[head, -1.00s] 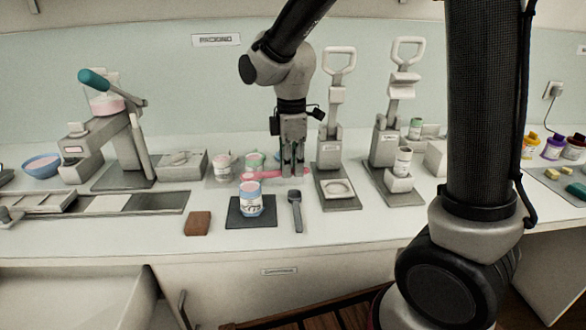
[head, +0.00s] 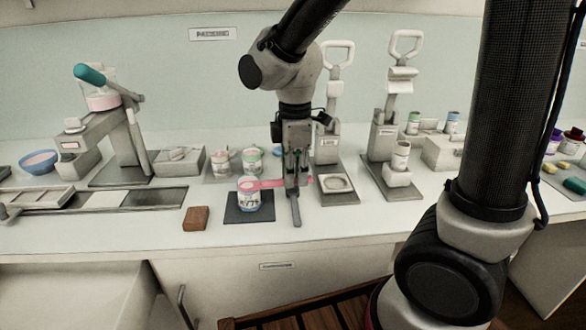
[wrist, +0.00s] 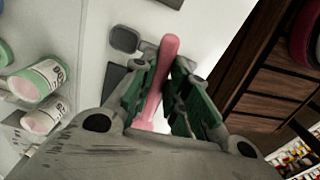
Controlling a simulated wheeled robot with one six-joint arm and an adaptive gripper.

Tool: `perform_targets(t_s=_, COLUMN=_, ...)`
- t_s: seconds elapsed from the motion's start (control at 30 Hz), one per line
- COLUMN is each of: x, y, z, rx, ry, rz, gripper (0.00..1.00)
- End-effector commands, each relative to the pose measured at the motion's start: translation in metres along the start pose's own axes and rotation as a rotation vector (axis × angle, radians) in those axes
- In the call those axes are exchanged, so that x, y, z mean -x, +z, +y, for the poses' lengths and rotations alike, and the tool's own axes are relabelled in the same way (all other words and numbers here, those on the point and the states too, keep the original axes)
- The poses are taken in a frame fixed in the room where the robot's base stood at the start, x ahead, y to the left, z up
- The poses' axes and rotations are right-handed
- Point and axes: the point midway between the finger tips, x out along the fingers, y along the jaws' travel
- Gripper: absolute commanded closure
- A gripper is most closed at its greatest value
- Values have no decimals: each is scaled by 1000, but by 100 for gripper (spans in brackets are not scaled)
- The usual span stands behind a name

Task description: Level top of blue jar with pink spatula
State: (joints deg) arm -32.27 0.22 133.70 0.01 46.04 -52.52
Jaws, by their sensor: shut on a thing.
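My gripper (head: 298,182) is shut on the pink spatula (head: 268,184), which also shows between the green finger pads in the wrist view (wrist: 160,75). In the head view the spatula lies sideways, its left end at the top of the blue jar (head: 248,197). I cannot tell whether it touches the jar's rim. The jar stands upright on a dark square mat (head: 262,215) and has a white label. My gripper is to the right of the jar, above the counter. In the wrist view the jar is not clearly visible.
A grey spatula (head: 295,210) lies below my gripper. A brown block (head: 196,218) sits left of the mat. A lever press (head: 333,150) stands close at the right. The front counter strip is clear.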

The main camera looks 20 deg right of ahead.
Motion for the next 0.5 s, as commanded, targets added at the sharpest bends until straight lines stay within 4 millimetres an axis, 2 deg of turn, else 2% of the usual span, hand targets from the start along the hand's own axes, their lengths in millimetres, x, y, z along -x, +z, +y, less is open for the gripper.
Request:
perform_targets(t_s=0.1, x=0, y=0, z=-8, rx=1, ry=0, rz=0, gripper=100)
perform_targets(t_s=0.5, x=27, y=0, z=-7, rx=0, ry=1, rz=1, gripper=100)
